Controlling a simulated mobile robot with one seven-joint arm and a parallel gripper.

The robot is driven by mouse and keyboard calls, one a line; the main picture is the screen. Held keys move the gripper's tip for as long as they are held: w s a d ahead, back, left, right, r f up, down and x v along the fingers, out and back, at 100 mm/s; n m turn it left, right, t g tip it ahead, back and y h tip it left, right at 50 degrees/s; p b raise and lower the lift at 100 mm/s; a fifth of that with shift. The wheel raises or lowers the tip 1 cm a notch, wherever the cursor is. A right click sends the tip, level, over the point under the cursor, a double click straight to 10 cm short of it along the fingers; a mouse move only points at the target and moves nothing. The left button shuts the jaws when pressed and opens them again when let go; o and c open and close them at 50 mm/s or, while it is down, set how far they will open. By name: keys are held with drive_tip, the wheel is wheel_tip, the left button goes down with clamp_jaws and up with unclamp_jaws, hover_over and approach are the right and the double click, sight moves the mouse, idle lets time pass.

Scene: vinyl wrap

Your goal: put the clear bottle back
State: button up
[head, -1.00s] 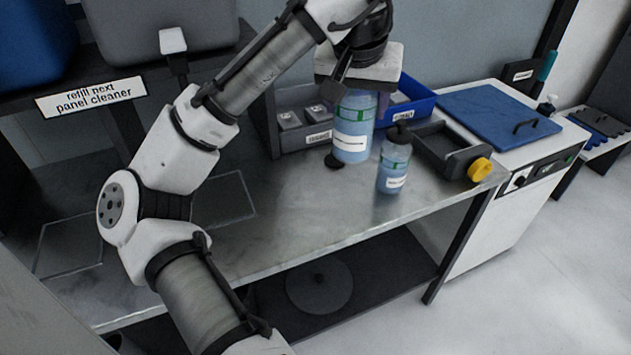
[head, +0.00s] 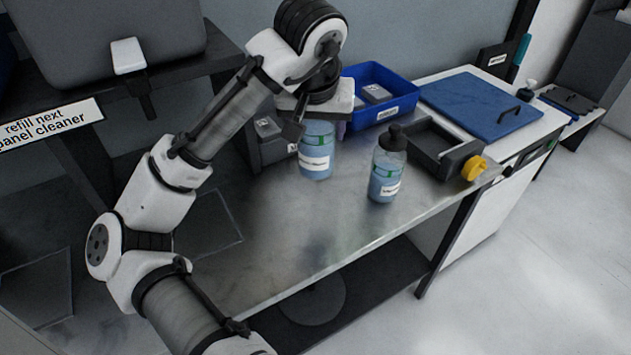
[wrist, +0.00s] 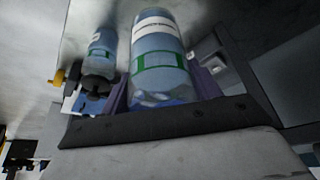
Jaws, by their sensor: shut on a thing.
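A clear bottle (head: 316,158) of light-blue liquid, with a white label and green band, is in my gripper (head: 318,122). My gripper is shut around its upper part from above and hides its top. In the wrist view the bottle (wrist: 158,55) fills the gap between the purple finger pads of my gripper (wrist: 165,88). I cannot tell whether its base touches the bench. A similar, smaller bottle (head: 384,182) with a black cap stands upright to its right, apart from it. That one also shows in the wrist view (wrist: 102,50).
The steel bench (head: 270,230) is clear in front and left. A blue bin (head: 402,112) and grey bins (head: 270,150) stand behind. A dark holder with a yellow knob (head: 473,167) is at right, near a blue board (head: 480,103). A shelf sign (head: 45,124) reads "refill next panel cleaner".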

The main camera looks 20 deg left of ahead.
sight(314, 160)
wheel_tip(314, 160, down, 12)
drive_tip(key=shift+f, duration=0.2)
idle(0.4)
drive_tip(key=shift+f+b, duration=0.2)
drive_tip(key=shift+b, duration=0.1)
drive_tip(key=o, duration=1.3)
drive_tip(key=v, duration=1.2)
drive_tip(key=shift+r, duration=0.2)
